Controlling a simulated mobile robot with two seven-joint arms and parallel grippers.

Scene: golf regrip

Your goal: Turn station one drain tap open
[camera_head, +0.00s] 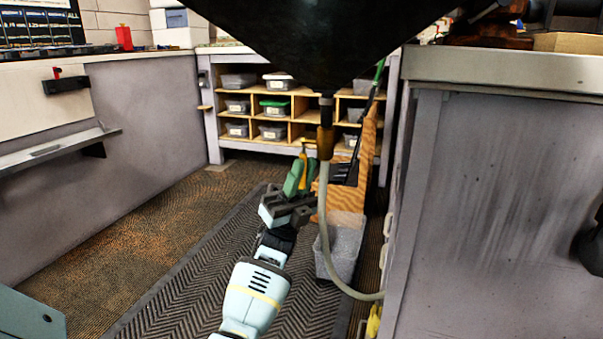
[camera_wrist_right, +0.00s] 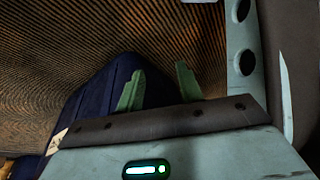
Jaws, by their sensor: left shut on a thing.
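The drain tap (camera_head: 326,141) is a brass-coloured valve under the black funnel-shaped basin (camera_head: 318,40) in the head view. A pale hose (camera_head: 323,200) hangs from it and curves down to the right. Its yellow lever (camera_head: 303,158) points down on the tap's left side. My left gripper (camera_head: 299,178) has its green fingers shut on the lever, beside the hose. The fingers hide part of the lever. My right gripper (camera_wrist_right: 158,88) shows in the right wrist view with its green fingers apart and nothing between them.
A grey bin (camera_head: 343,250) and a wooden board (camera_head: 365,150) stand close behind the hose. A grey cabinet (camera_head: 490,200) rises at the right. Shelves with several tubs (camera_head: 278,108) stand at the back. The dark floor mat (camera_head: 190,285) is clear at left.

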